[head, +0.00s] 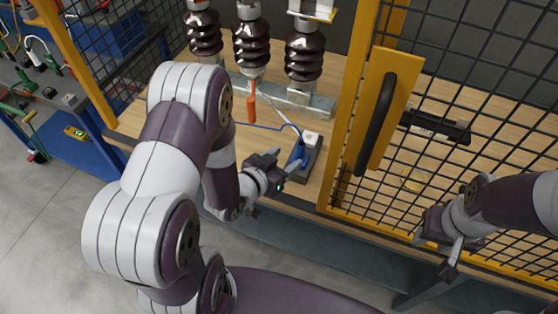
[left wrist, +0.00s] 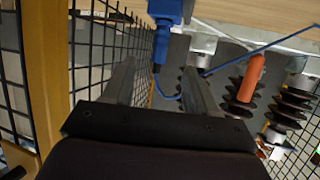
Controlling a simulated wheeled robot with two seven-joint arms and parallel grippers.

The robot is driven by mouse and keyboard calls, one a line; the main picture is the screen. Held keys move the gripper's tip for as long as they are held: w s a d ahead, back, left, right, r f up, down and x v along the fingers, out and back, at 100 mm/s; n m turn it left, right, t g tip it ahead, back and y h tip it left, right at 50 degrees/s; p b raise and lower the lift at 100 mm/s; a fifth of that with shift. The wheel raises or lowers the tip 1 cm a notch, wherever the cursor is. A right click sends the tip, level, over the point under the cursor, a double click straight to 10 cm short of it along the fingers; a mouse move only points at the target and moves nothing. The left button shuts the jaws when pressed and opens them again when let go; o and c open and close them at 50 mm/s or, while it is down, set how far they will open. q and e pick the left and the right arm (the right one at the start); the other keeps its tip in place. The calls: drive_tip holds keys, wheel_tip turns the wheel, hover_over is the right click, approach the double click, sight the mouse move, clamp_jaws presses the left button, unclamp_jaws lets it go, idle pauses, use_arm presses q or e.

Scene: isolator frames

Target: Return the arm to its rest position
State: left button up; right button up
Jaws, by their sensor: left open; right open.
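My left gripper (head: 270,172) is open at the front edge of the wooden bench, just left of a small grey stand with a white block (head: 311,138). A blue tool (head: 296,152) stands at that stand with a blue cable running left from it. In the left wrist view the two fingers of my left gripper (left wrist: 160,88) are apart with nothing held between them. The blue tool (left wrist: 165,12) shows beyond the fingertips; I cannot tell whether they touch. My right gripper (head: 446,245) is open and empty in front of the mesh door at the right.
Dark ribbed insulators (head: 251,47) stand on the bench, with an orange-handled piece (head: 251,109) at the middle one. The yellow-framed mesh door (head: 343,130) with a black handle (head: 376,122) stands between my grippers. A mesh panel (head: 130,62) is at the left. Grey floor (head: 50,210) is clear.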

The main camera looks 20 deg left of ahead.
use_arm(q)
drive_tip(key=shift+v, duration=1.2)
